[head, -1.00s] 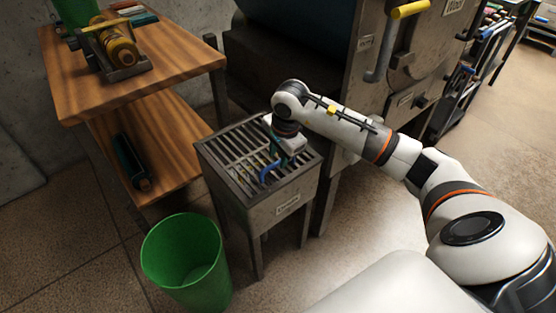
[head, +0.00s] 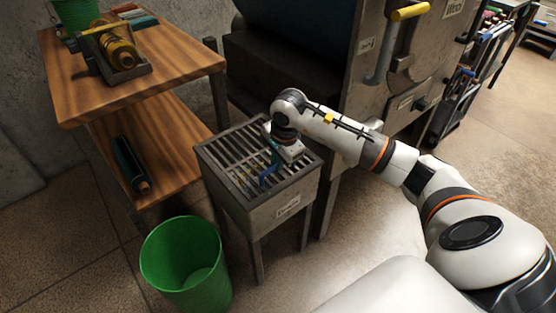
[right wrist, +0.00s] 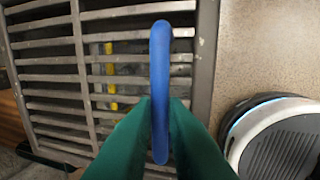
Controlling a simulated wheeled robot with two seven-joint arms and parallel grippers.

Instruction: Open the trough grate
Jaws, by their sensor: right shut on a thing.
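The trough grate (head: 237,155) is a slatted metal grid lying flat on top of a labelled metal trough (head: 284,208). Its blue loop handle (head: 266,180) stands up near the front right side. My right gripper (head: 274,162) reaches down over the grate, its green fingers shut on the handle. In the right wrist view the green fingers (right wrist: 160,112) pinch the blue handle (right wrist: 160,55) from both sides, above the grate's slats (right wrist: 50,68). A yellow thing (right wrist: 110,75) shows beneath the slats. My left gripper is out of view.
A green bin (head: 184,262) stands on the floor at the trough's front left. A wooden two-level bench (head: 170,84) is to the left. A large metal machine (head: 345,75) stands close behind and right of the trough.

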